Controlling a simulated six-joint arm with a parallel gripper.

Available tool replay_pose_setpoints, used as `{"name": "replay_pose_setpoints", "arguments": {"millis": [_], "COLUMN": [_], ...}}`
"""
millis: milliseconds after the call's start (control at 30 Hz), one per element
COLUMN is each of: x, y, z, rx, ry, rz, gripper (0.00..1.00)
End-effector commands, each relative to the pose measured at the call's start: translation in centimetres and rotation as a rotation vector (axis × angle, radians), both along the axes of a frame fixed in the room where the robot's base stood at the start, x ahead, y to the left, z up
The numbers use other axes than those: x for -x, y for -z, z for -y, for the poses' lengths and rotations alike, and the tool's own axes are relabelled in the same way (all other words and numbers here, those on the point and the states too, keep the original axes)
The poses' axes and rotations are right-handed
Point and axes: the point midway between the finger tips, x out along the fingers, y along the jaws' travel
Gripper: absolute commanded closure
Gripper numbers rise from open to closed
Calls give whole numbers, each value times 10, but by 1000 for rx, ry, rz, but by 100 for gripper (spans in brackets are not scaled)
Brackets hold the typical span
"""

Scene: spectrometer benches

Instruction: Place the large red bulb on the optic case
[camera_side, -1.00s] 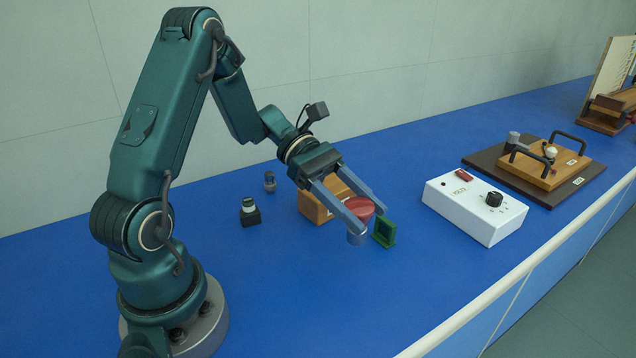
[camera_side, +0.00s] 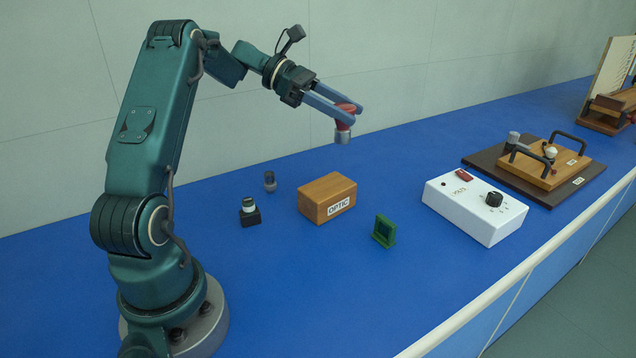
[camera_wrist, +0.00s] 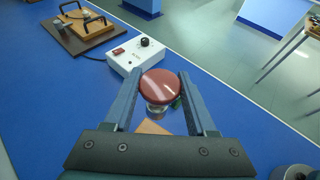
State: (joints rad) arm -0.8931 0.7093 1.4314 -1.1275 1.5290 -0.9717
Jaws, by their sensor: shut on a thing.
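The large red bulb (camera_side: 345,117) has a red dome and a grey metal base. My gripper (camera_side: 348,107) is shut on it and holds it in the air, base downward. In the wrist view the red bulb (camera_wrist: 160,88) shows between the two fingers. The optic case (camera_side: 328,198) is a wooden block labelled OPTIC on the blue bench, below and slightly left of the held bulb in the side view. Its top is bare. In the wrist view a corner of the optic case (camera_wrist: 152,128) shows under the bulb, mostly hidden by it and my gripper.
A green frame (camera_side: 384,231) stands just right of the case. A small bulb in a black holder (camera_side: 249,212) and a small grey bulb (camera_side: 270,181) stand left of it. A white control box (camera_side: 474,209) and a wooden board with handles (camera_side: 545,165) lie to the right.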

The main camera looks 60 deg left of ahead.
Motion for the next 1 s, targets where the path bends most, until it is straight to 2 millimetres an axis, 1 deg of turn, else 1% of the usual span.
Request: {"name": "replay_pose_setpoints", "arguments": {"millis": [33, 167, 267, 400, 500, 667, 833, 900, 1000], "x": [-3, -7, -7, -7, -7, -7, -7, -7, -7], "y": [-2, -3, 11, 38, 53, 67, 91, 97, 98], "z": [-5, -11, -13, -13, -13, -13, -13, -13, -13], "rx": [0, 1, 7, 7, 5, 3, 4, 3, 2], "ry": [-12, -23, -26, -27, -26, -26, -26, -26, -25], "rz": [0, -2, -5, -7, -6, -4, -5, -4, -2], "gripper": [100, 100, 100, 100, 100, 100, 100, 100, 100]}}
